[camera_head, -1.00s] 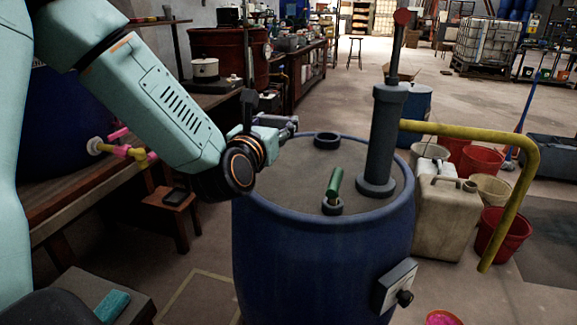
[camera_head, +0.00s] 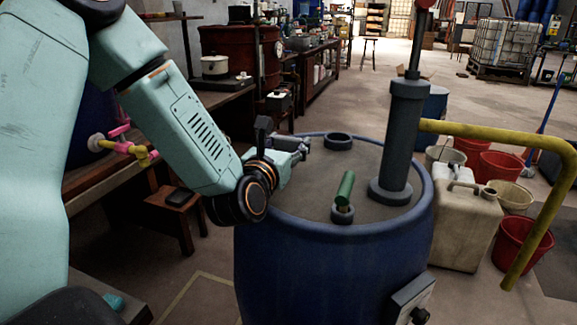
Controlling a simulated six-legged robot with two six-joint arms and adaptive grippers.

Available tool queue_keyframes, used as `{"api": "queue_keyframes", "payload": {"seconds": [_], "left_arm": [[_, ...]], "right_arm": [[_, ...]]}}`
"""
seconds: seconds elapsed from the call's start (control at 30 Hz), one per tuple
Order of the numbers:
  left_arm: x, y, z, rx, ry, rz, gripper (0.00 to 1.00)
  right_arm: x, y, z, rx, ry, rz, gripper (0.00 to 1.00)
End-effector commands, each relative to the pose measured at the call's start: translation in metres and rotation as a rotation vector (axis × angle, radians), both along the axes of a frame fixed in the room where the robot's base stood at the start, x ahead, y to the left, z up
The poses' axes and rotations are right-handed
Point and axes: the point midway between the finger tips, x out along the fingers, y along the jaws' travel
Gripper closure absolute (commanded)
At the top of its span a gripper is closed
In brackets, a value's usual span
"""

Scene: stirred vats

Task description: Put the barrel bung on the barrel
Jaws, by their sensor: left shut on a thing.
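The blue barrel (camera_head: 335,270) stands upright at the middle front, with a flat grey-brown top. A dark ring (camera_head: 338,141) is at the back of its top. A second ring (camera_head: 342,215) nearer the front has a green cylinder (camera_head: 345,188) leaning up out of it. My left gripper (camera_head: 290,146) is over the barrel's back left rim, left of the back ring. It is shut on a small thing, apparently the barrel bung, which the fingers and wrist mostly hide. I cannot make out its shape. My right gripper is not in view.
A tall grey pump (camera_head: 404,145) stands on the barrel's right side, with a yellow pipe (camera_head: 490,134) running right from it. A pale jerrycan (camera_head: 468,225) and several buckets stand to the right. A workbench (camera_head: 100,180) and a small stool (camera_head: 178,205) are on the left.

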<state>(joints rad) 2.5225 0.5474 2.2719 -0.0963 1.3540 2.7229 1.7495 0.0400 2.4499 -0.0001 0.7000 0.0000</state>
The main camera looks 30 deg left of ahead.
Motion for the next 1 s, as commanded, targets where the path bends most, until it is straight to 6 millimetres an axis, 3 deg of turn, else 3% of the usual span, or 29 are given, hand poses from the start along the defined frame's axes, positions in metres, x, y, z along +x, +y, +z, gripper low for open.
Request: {"api": "queue_keyframes", "payload": {"seconds": [0.3,0.73,0.77,1.0], "left_arm": [[0.002,0.0,-0.037,0.002,0.0,0.0,0.73],[0.003,0.001,-0.041,0.0,-0.001,0.0,0.73],[0.003,0.001,-0.041,0.0,-0.001,0.0,0.4],[0.003,0.001,-0.04,0.0,0.0,0.0,0.2]], "right_arm": [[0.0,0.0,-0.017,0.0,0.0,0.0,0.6],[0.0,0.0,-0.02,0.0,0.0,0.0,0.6],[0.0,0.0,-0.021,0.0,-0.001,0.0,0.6],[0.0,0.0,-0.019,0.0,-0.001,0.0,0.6]]}}
